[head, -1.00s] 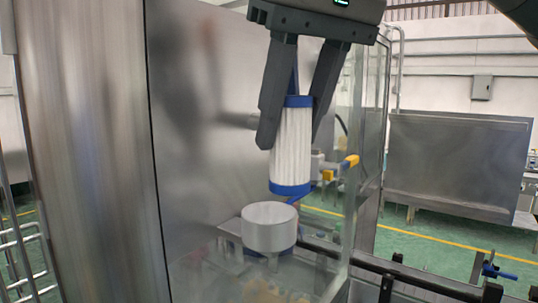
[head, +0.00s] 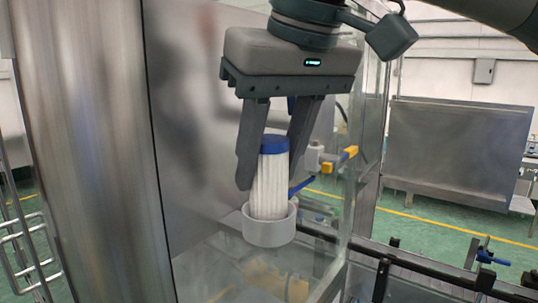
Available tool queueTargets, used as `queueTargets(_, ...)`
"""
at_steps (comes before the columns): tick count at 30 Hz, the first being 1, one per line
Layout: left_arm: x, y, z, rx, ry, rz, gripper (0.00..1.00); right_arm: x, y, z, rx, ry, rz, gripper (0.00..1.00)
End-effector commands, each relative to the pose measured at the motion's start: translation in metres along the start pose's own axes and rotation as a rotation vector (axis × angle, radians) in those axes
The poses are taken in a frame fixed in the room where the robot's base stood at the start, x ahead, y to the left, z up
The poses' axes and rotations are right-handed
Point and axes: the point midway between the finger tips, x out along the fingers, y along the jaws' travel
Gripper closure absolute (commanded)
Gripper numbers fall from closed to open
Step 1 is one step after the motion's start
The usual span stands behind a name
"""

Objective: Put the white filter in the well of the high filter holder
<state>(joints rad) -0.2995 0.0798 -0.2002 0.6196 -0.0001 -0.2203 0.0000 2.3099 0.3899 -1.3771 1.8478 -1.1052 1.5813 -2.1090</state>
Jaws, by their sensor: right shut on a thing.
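The white filter (head: 269,187), a pleated cylinder with a blue top cap, stands about upright with its lower end inside the grey round cup of the high filter holder (head: 269,233). The cup wall hides its bottom blue cap, and I cannot tell whether it rests on the well floor. My right gripper (head: 270,174) comes from above, with its two dark fingers on either side of the filter's upper part, shut on it. My left gripper is not in view.
A transparent panel (head: 352,215) stands just right of the holder. A yellow-and-grey valve-like fitting (head: 328,160) and a blue lever (head: 301,186) are close behind the filter. A dark rail (head: 420,275) runs at lower right.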

Motion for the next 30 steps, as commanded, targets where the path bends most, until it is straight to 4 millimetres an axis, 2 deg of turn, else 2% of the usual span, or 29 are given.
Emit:
queueTargets(15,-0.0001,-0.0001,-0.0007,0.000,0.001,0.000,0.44,0.0092,-0.0003,0.0041,0.000,0.000,-0.002,0.86)
queueTargets(16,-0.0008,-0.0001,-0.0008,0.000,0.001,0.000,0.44,0.0084,-0.0002,0.0038,0.000,0.000,-0.002,0.58)
queueTargets(18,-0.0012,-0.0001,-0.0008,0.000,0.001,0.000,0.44,0.0080,-0.0002,0.0037,0.000,0.000,-0.001,0.44)
queueTargets(30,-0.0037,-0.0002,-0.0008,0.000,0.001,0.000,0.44,0.0047,0.0000,0.0023,0.001,0.001,-0.001,0.44)
